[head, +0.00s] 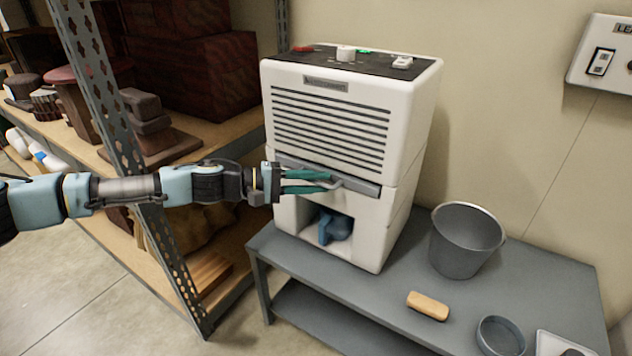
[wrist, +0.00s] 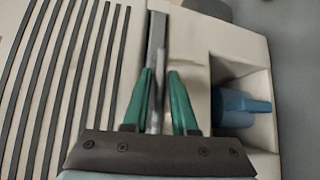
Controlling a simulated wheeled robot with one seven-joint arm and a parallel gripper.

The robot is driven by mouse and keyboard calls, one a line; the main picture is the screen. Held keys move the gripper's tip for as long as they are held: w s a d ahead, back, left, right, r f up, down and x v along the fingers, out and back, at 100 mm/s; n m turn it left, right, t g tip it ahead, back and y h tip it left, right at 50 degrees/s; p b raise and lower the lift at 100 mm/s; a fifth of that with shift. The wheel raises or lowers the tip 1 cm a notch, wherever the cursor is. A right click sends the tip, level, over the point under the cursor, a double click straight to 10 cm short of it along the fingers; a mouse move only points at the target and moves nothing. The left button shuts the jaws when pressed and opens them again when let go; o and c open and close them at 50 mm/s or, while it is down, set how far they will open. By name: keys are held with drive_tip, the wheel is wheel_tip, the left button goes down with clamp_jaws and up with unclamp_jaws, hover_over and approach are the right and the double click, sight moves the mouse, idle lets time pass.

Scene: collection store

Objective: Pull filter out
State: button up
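The filter (head: 368,188) shows as a grey strip across the front of the white dehumidifier (head: 400,115), below its slatted grille. A light handle stands out from the strip; it also shows in the wrist view (wrist: 156,100). My gripper (head: 328,181) reaches in from the left, with its green fingers at the handle. In the wrist view, the fingers (wrist: 160,75) are apart, one on each side of the handle. The left finger is close to it or touching; a gap shows on the right. The strip's left part is partly hidden behind my gripper.
A blue part (head: 333,228) sits in the recess below the filter. The grey table (head: 365,290) also holds a metal bucket (head: 466,242), a wooden block (head: 428,306) and a round dish (head: 500,337). A shelf post (head: 115,120) stands behind my arm.

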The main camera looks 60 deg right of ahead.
drive_tip(key=shift+c, duration=0.3)
clamp_jaws()
idle(1.0)
